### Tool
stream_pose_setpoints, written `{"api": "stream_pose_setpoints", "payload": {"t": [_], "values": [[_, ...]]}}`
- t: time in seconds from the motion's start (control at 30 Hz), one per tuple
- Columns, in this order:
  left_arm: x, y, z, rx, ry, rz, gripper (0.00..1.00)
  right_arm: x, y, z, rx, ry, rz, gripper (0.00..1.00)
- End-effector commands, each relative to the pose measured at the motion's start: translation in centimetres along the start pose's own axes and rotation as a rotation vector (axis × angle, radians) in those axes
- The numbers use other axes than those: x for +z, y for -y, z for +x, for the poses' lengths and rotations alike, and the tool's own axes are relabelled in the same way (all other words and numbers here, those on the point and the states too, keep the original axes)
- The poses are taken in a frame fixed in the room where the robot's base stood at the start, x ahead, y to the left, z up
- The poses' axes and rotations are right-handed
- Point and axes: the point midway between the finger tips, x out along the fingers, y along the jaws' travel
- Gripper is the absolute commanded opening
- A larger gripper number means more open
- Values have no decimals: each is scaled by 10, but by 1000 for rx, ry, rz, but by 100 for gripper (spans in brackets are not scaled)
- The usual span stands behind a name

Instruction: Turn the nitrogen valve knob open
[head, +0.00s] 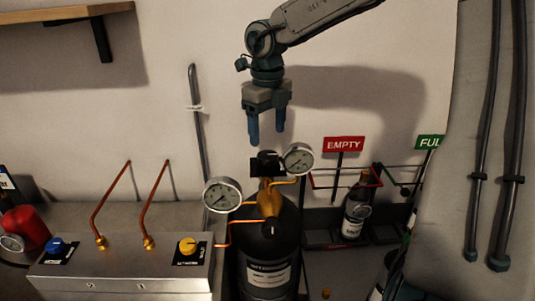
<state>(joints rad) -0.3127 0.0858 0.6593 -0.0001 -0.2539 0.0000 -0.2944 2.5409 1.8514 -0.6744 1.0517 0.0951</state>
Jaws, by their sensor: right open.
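My right gripper (267,134) comes down from the top, open and empty, its two blue fingers pointing down. Below it, with a visible gap, is a black knob (265,160) on the brass regulator (269,199) of a dark gas cylinder (268,248). A yellow knob (188,246) and a blue knob (56,245) sit on a metal control box (130,278) at the lower left. The small labels are too blurred to read, so I cannot tell which knob is the nitrogen one. My left gripper is not in view.
Two round gauges, one left (222,195) and one right (298,158), flank the regulator. Copper pipes (110,203) rise from the box. A rack with a dark bottle (357,212) and a red EMPTY sign (343,145) stands right. A wooden shelf (60,14) hangs upper left.

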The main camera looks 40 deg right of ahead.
Motion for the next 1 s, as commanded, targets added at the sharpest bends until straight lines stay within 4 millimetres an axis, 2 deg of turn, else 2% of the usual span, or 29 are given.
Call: {"api": "stream_pose_setpoints", "payload": {"t": [0.03,0.3,0.5,0.73,0.77,0.97,1.0], "values": [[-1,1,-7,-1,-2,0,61,-1,0,8,4,-4,0,69],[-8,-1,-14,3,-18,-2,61,0,0,50,3,-3,2,69],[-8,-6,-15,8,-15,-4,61,0,0,61,1,0,1,69],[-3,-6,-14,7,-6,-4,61,0,0,62,2,1,1,69],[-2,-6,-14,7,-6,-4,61,0,0,62,1,1,1,65],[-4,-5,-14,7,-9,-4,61,0,0,62,1,2,1,25],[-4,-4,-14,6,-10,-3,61,0,0,61,1,2,1,24]]}}
